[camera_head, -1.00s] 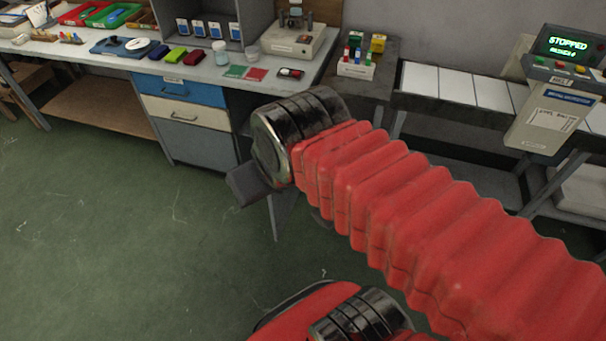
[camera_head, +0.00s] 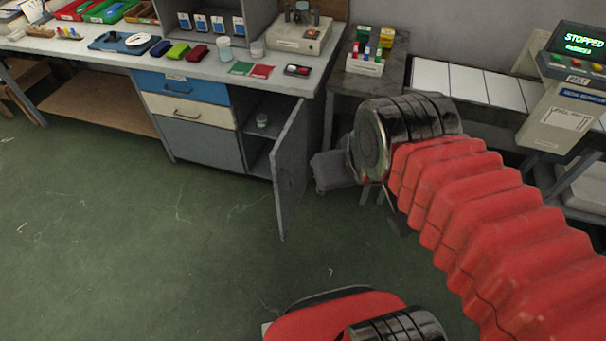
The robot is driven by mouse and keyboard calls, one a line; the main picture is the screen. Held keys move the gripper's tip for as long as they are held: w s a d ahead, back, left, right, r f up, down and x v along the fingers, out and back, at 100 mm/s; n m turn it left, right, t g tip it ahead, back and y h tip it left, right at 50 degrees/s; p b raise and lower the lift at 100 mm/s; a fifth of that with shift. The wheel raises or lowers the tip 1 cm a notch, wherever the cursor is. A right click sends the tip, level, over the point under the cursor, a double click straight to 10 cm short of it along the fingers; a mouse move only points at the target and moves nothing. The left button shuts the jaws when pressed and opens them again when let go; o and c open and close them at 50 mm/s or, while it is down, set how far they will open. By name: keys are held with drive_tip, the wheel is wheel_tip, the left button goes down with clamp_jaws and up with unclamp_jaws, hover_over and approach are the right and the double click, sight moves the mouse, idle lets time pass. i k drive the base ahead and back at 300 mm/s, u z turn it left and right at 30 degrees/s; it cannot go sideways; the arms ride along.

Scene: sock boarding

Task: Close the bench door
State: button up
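The grey bench door (camera_head: 291,172) stands open, swung out from the right side of the bench (camera_head: 202,147) towards the room. Behind it the cupboard shows a shelf (camera_head: 262,131) with a small pale jar (camera_head: 262,120) on it. My gripper (camera_head: 333,172) is just right of the door, on its outer side, at about the height of its middle. A narrow gap shows between them in the picture, though I cannot judge the depth. The gripper is seen as a grey block partly behind my wrist, and its fingers cannot be made out.
The bench has a blue drawer (camera_head: 183,87) and a cream drawer (camera_head: 189,109) left of the cupboard. A side table (camera_head: 362,82) with a bottle rack (camera_head: 366,66) stands behind my wrist. A conveyor (camera_head: 484,86) is at the right. The green floor (camera_head: 150,240) before the bench is clear.

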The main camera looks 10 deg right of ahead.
sight(288, 157)
drive_tip(key=z, duration=0.05)
drive_tip(key=i, duration=1)
drive_tip(key=z, duration=0.15)
drive_tip(key=k, duration=0.55)
drive_tip(key=z, duration=1.4)
